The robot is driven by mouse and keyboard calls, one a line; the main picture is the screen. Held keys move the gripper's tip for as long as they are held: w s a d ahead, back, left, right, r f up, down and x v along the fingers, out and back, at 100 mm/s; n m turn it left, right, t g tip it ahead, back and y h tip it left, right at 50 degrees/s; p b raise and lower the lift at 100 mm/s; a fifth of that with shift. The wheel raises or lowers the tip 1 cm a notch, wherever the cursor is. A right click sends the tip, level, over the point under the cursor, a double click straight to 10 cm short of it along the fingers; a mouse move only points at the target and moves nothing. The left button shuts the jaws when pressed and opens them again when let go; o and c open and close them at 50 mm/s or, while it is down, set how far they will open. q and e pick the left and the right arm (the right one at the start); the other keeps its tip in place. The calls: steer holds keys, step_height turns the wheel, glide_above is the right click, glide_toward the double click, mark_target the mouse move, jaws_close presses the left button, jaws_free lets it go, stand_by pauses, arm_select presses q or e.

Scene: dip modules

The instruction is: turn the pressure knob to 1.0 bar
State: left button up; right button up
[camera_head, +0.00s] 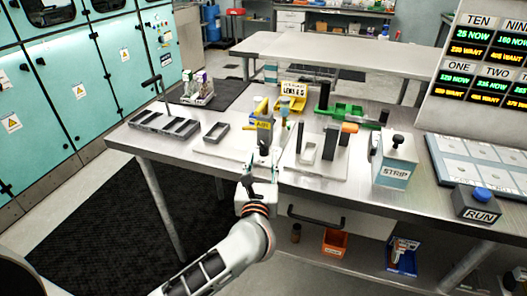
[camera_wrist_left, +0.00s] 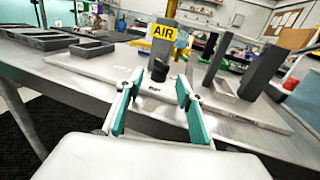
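The dark pressure knob (camera_head: 263,148) stands at the front of the grey block with the yellow AIR sign (camera_head: 264,125), on a pale board on the bench. In the left wrist view the knob (camera_wrist_left: 158,71) shows ahead, between the lines of my fingers. My left gripper (camera_head: 260,172) is at the bench's front edge, just in front of the knob. Its two teal-padded fingers (camera_wrist_left: 160,85) are spread apart with nothing between them. I cannot read any pressure mark on the knob. My right gripper is not in view.
Grey trays (camera_head: 165,125) lie to the left on the bench. Dark upright posts (camera_head: 330,143) stand right of the knob, then a box marked STRIP (camera_head: 393,172) and a RUN button box (camera_head: 478,205). A board of lit numbers (camera_head: 487,65) stands at the right.

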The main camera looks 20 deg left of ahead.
mark_target(263, 151)
arm_select(q)
steer(key=shift+x, duration=2.6)
